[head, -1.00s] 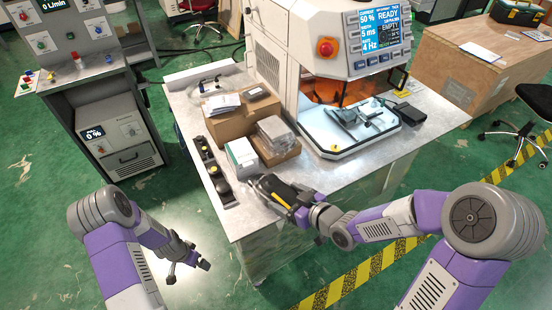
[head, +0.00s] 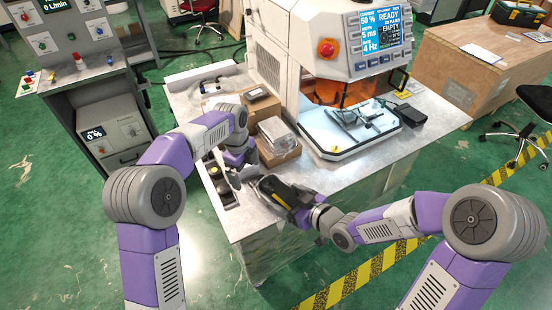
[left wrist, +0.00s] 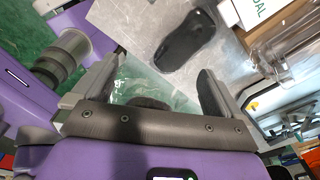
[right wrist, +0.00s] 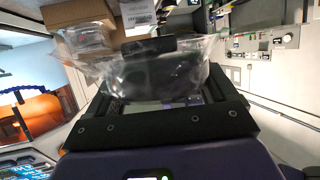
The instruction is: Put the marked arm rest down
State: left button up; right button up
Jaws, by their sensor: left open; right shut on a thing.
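My right gripper (head: 290,195) is shut on a dark arm rest (head: 272,187) low over the table's front left corner. In the right wrist view the held arm rest (right wrist: 155,75) is black and wrapped in clear plastic; I cannot make out a mark on it. My left gripper (head: 234,180) is open and empty, left of the right gripper, near the table's left edge. In the left wrist view a black pad-shaped piece (left wrist: 185,40) lies on the metal top beyond the open left fingers (left wrist: 160,80). Whether the held arm rest touches the table is unclear.
Dark pieces with yellow spots (head: 222,190) sit along the table's left edge, partly behind my left arm. A brown box (head: 280,152) with a bagged item stands behind the grippers. A machine with a white bed (head: 345,130) stands right. Bare metal top (head: 300,172) lies between.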

aim_at(276, 186)
pick_arm(q)
jog(key=s+d+r+m+y, duration=0.1)
jog(key=s+d+r+m, duration=0.4)
jog(key=d+r, duration=0.5)
jog(key=shift+n, duration=0.5)
jog(key=f, duration=0.7)
jog(key=a+f, duration=0.1)
jog(key=f, duration=0.3)
jog(key=shift+s, duration=0.2)
jog(key=c, duration=0.8)
pick_arm(e)
jog(key=shift+a, duration=0.1)
pick_arm(q)
jog(key=shift+d, duration=0.1)
jog(key=shift+c, duration=1.2)
pick_arm(e)
jog(key=o, duration=1)
jog(key=shift+o, duration=0.2)
